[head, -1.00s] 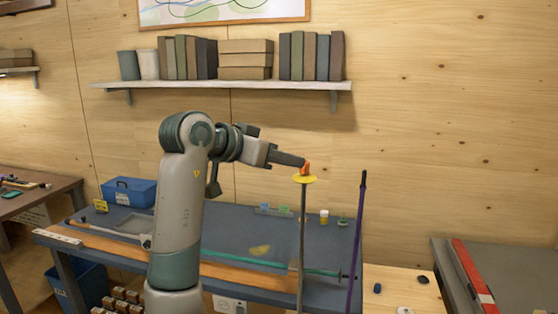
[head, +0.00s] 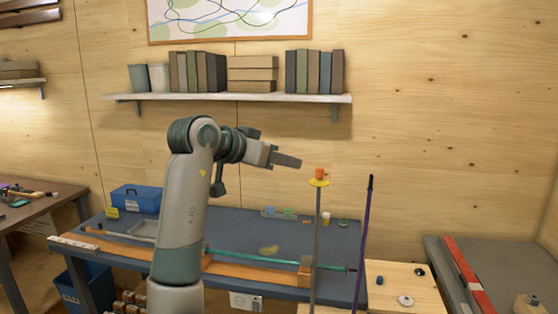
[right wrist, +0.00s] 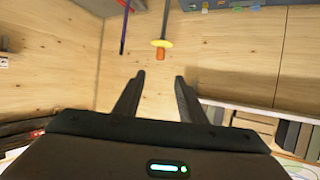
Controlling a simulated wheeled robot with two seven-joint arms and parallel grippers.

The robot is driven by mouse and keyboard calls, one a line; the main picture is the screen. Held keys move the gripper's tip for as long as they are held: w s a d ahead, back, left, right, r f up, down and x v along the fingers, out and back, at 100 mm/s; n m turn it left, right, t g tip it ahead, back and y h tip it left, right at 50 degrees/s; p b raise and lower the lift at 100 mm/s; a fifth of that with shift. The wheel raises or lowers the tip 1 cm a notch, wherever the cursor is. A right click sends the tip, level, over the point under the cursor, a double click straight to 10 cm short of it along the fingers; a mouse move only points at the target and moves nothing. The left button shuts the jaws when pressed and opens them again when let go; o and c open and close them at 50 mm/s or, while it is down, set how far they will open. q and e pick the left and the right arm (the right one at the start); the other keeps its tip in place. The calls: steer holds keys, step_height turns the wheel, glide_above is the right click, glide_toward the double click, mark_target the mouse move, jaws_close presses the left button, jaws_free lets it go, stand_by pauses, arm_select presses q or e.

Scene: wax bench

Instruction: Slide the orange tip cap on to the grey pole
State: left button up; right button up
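The orange tip cap (head: 319,173) sits upright at the top of the grey pole (head: 317,245), just above a yellow disc (head: 319,183). The pole stands upright in front of the blue bench. In the right wrist view, which is upside down, the cap (right wrist: 161,55) hangs below the disc (right wrist: 161,43), beyond the fingertips. My right gripper (head: 299,162) is to the left of the cap and slightly higher, apart from it. In the right wrist view its fingers (right wrist: 160,76) are spread and empty. My left gripper is not in view.
A purple pole (head: 364,240) stands just right of the grey pole. A shelf of books (head: 225,97) is on the wall behind. The wall right of the poles is bare.

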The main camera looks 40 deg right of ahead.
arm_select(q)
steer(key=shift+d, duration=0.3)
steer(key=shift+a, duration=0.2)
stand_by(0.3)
